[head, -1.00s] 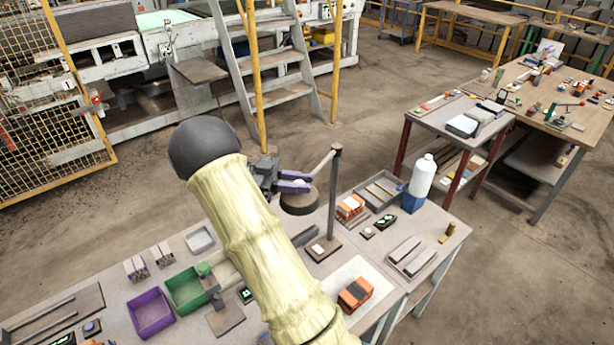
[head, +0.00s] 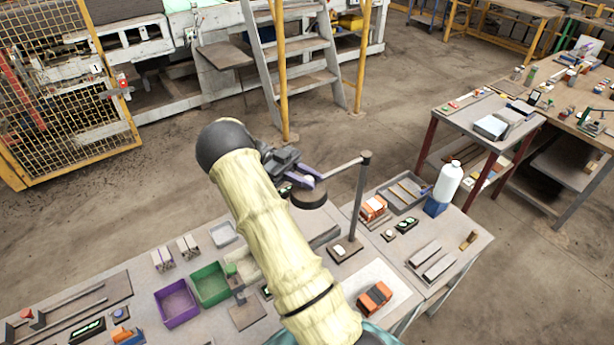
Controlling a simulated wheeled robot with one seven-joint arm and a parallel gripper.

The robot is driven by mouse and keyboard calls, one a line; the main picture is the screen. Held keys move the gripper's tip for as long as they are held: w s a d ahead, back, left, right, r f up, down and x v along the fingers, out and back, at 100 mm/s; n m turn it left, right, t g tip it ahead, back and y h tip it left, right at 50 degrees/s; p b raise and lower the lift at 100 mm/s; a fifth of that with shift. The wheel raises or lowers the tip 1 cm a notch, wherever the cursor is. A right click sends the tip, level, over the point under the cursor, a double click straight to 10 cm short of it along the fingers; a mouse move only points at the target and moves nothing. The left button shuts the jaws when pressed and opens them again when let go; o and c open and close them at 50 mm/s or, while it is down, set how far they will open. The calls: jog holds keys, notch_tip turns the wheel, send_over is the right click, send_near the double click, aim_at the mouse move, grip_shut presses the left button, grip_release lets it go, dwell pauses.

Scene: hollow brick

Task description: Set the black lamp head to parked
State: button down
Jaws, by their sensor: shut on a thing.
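The black lamp head (head: 310,200) is a round dark disc at the end of a short grey swing arm (head: 340,168). My gripper (head: 307,179), with purple fingers, is shut at the top of the lamp head, around a small pale part there. The lamp head hangs to the left of the post, above the bench's far edge. My pale sleeved arm hides part of the bench below it.
A purple bin (head: 177,303) and a green bin (head: 210,285) stand left of my arm. An orange block (head: 374,298) lies on a white sheet at right. A white bottle (head: 448,180) and a grey tray (head: 403,195) are right of the post.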

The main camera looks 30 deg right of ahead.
jog(key=shift+r, duration=0.15)
jog(key=c, duration=1.4)
grip_release()
jog(key=shift+w, duration=0.1)
jog(key=shift+o, duration=0.5)
notch_tip(320, 180, up, 10)
jog(key=shift+w+f+b, duration=0.1)
jog(key=shift+b, duration=0.4)
